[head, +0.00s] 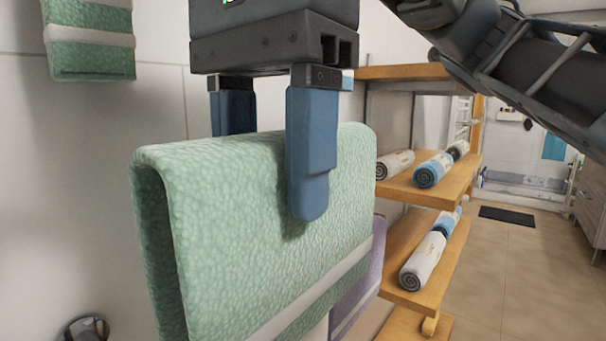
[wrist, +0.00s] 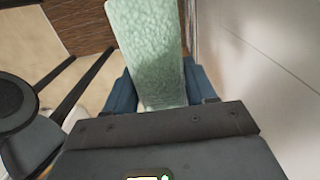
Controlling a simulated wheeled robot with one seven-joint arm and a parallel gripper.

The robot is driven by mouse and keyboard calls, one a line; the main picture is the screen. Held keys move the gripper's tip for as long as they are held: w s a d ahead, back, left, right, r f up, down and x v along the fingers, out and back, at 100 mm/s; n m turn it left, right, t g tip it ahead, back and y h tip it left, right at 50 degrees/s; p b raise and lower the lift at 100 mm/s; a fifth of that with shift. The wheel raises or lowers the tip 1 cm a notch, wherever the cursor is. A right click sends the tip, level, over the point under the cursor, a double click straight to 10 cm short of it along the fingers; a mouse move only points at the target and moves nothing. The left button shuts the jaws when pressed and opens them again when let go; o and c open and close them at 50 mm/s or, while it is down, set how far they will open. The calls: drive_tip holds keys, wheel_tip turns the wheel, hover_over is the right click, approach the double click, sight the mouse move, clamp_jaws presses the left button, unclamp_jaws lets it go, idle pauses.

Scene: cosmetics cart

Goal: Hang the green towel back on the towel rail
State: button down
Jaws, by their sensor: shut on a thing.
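A green towel with a pale stripe (head: 250,220), folded over into an upside-down U, hangs from my gripper (head: 270,160) in the head view. The blue fingers straddle its top fold, one on the near face and one behind. In the wrist view the green towel (wrist: 147,50) lies between the two blue fingers (wrist: 160,90). A second green towel with a white stripe (head: 90,38) hangs on the wall at the upper left. I cannot make out a towel rail in either view.
A purple towel (head: 358,285) shows behind the held towel's lower right. A wooden shelf unit (head: 440,190) with several rolled towels stands to the right. A white wall (wrist: 265,70) is close on the right in the wrist view. Open tiled floor (head: 510,260) lies at the right.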

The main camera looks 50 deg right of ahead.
drive_tip(key=shift+w, duration=3.45)
wheel_tip(320, 180, down, 18)
drive_tip(key=b, duration=1.5)
drive_tip(key=shift+f+b, duration=0.2)
drive_tip(key=shift+b, duration=0.2)
drive_tip(key=shift+c, duration=1.4)
unclamp_jaws()
wheel_tip(320, 180, up, 8)
drive_tip(key=shift+d+f+p, duration=0.1)
drive_tip(key=shift+p, duration=1)
